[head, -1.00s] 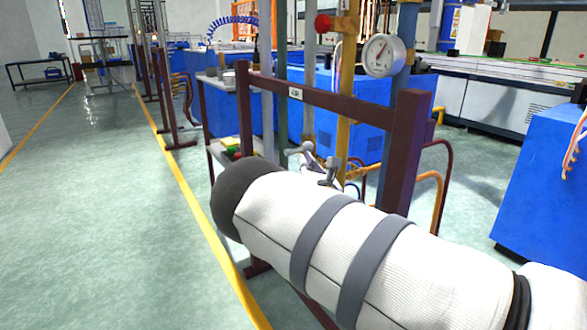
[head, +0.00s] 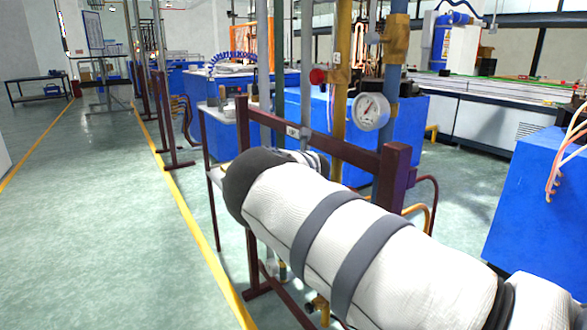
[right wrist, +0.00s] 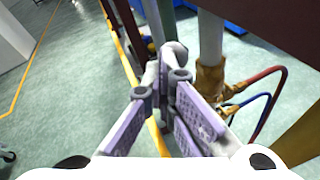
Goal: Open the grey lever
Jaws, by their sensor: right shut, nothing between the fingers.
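My right arm crosses the head view from the lower right, and its gripper is hidden behind it there. In the right wrist view my right gripper (right wrist: 165,80) shows with its purple-padded fingers together. A light grey rounded piece (right wrist: 174,50), which looks like the grey lever, shows just beyond the fingertips. I cannot tell whether the fingers touch it. The lever cannot be made out in the head view. My left gripper is in neither view.
A dark red frame (head: 340,152) stands behind my arm, with a yellow pipe (head: 340,110) and a round gauge (head: 370,111). In the wrist view a grey pipe (right wrist: 210,45) with a brass fitting (right wrist: 209,78) stands right of the fingers. Open floor (head: 100,210) lies left of the yellow line.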

